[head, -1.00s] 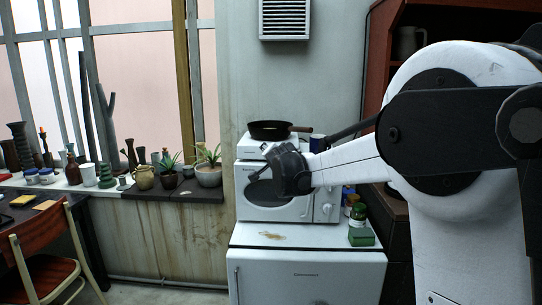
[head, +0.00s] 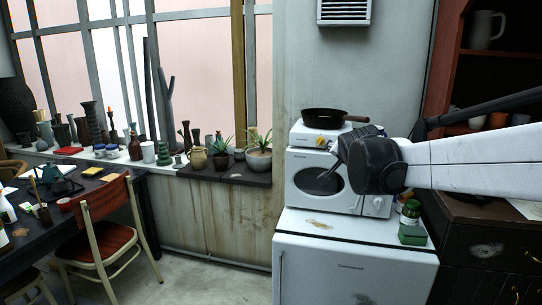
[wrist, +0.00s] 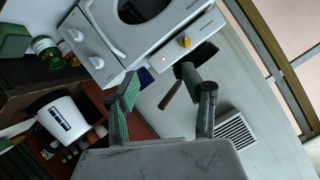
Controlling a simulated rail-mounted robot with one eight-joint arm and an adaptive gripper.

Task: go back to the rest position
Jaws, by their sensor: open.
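The microwave (wrist: 150,48) shows beyond the fingers in that view. My white forearm reaches in from the right in the head view.
The microwave stands on a white fridge (head: 350,265). A green jar (head: 411,212) stands to the right. A red shelf (head: 455,75) is at right. A chair (head: 98,215) and dark table (head: 60,240) are at left.

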